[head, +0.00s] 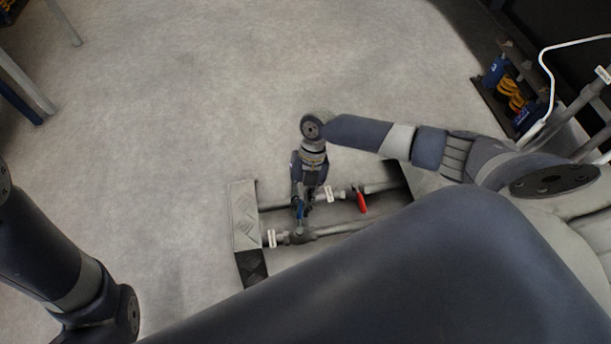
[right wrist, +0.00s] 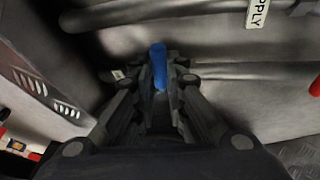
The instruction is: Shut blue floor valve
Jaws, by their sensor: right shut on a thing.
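The blue valve handle (head: 300,210) is on the lower of two grey floor pipes in the head view, near the pipes' left end. In the right wrist view the blue handle (right wrist: 159,66) stands between the fingers. My right gripper (head: 301,200) reaches down from above and is shut on the blue handle; it also fills the lower middle of the wrist view (right wrist: 160,90). The gripper hides part of the handle and valve body. My left gripper is out of view; only part of my left arm shows at the lower left.
A red valve handle (head: 362,202) sits close by on the upper pipe, right of my gripper. A grey tread plate (head: 244,215) covers the pipes' left end. Blue and yellow equipment (head: 510,95) stands at the upper right. The floor at centre left is clear.

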